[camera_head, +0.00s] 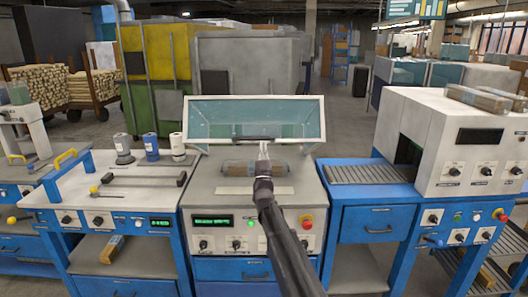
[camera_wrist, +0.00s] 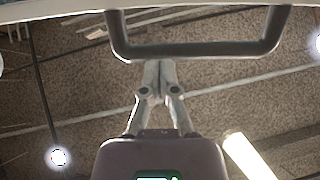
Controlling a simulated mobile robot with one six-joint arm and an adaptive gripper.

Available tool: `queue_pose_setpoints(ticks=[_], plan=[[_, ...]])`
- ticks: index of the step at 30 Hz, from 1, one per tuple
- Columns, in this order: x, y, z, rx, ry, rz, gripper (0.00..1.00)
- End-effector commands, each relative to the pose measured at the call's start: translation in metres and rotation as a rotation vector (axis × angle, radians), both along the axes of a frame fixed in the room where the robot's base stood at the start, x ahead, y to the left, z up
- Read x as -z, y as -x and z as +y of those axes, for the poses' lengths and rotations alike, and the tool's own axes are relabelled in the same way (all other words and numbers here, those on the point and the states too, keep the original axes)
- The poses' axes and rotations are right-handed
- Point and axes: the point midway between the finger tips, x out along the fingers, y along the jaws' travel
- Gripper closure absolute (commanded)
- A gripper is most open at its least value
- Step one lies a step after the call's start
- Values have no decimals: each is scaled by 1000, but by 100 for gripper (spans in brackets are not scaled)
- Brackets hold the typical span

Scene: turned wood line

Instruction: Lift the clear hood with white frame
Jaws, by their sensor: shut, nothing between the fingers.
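The clear hood with its white frame (camera_head: 316,120) stands tilted up at the back of the middle blue machine. Its dark bar handle (camera_head: 240,139) is on the lower edge of the frame. The handle also shows large in the wrist view (camera_wrist: 200,48), across the top. My gripper (camera_head: 263,148) is just at the handle in the head view, pointing up. In the wrist view my gripper (camera_wrist: 158,66) has its fingers together just below the bar, with nothing between them. I cannot tell whether the fingertips touch the bar.
A wrapped bundle (camera_head: 238,167) lies on the machine bed (camera_head: 205,185) under the hood. A bench (camera_head: 135,200) with bottles and a black bar stands left. A roller conveyor (camera_head: 365,173) and a white machine (camera_head: 450,130) stand right. A grey cabinet is behind.

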Motion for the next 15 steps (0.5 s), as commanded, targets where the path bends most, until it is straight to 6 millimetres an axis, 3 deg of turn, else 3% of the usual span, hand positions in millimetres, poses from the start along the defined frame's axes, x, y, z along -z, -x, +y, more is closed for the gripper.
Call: queue_pose_setpoints(ticks=[4,15], plan=[[-10,-9,0,0,0,0,100],[-14,-14,0,0,0,1,100]])
